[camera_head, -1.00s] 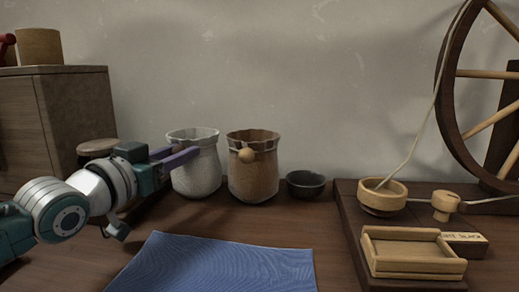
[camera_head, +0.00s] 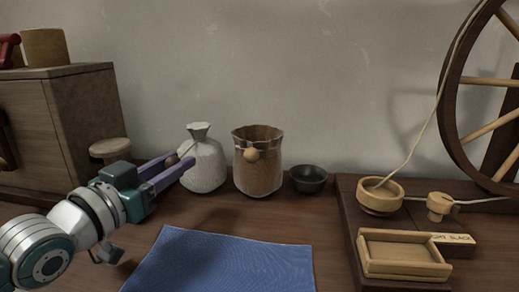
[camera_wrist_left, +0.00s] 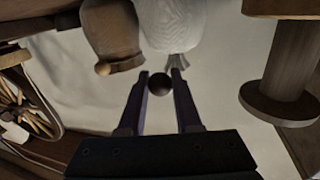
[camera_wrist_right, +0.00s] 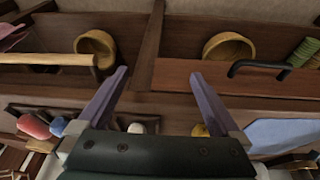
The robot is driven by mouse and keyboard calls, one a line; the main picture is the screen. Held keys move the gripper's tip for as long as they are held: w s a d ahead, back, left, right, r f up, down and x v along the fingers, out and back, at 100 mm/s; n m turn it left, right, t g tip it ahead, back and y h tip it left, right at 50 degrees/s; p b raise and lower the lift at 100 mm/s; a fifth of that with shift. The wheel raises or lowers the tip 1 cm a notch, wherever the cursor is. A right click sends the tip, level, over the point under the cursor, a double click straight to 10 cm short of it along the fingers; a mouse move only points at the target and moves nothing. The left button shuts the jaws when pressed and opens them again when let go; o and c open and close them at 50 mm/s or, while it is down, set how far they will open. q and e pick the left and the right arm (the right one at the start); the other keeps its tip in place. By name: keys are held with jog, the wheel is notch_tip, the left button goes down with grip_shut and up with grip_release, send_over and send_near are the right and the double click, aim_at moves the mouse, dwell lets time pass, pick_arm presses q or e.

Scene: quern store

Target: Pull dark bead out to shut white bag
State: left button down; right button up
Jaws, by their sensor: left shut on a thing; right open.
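The white bag (camera_head: 205,172) stands upright near the wall, its neck gathered narrow with a small flared frill on top. The dark bead (camera_head: 172,160) is between the fingers of my left gripper (camera_head: 180,162), just left of the bag. A thin cord runs from the bead toward the bag's neck. In the left wrist view the dark bead (camera_wrist_left: 160,84) sits between the fingertips, apart from the white bag (camera_wrist_left: 172,28). My right gripper (camera_wrist_right: 158,75) shows only in its wrist view, open and empty.
A tan bag (camera_head: 258,172) with a light wooden bead stands open right of the white bag. A dark bowl (camera_head: 308,179) is beside it. A blue cloth (camera_head: 222,262) lies in front. A cabinet (camera_head: 75,125) and round wooden stand (camera_head: 110,148) are at left.

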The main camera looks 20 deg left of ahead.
pick_arm(q)
jog(key=c, duration=0.6)
grip_release()
jog(key=s+p, duration=0.3)
jog(key=s, duration=0.7)
jog(key=shift+a, duration=0.1)
